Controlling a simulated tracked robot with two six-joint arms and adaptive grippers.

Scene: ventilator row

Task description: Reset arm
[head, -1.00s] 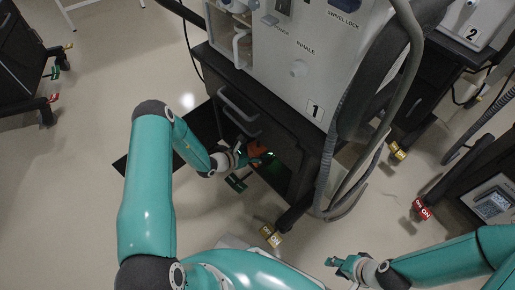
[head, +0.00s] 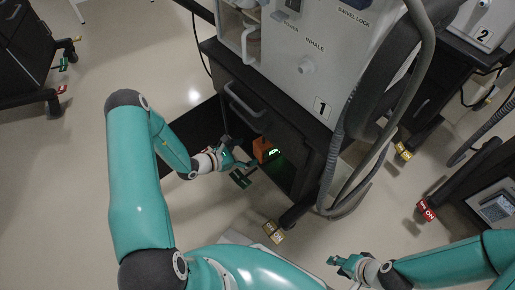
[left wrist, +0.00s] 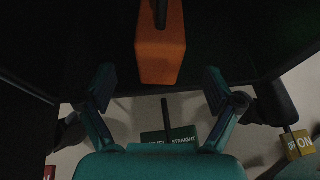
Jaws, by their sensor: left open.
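An orange box (head: 263,150) with a lit green display sits in the dark open space under the ventilator marked 1 (head: 290,60). My left gripper (head: 238,167) is just left of the box in the head view, open and apart from it. In the left wrist view the orange box (left wrist: 160,50) is ahead of the two spread fingers (left wrist: 160,90), with a dark rod across its upper part. Nothing is between the fingertips. My right gripper (head: 345,265) is at the lower right over the floor; its fingers are too small to judge.
The cart's drawer handle (head: 244,103) is above my left gripper. A green "STRAIGHT" tag (left wrist: 168,137) lies below the fingers in the wrist view. A yellow ON tag (head: 272,232) marks a caster. Hoses (head: 350,185) hang right of the cart.

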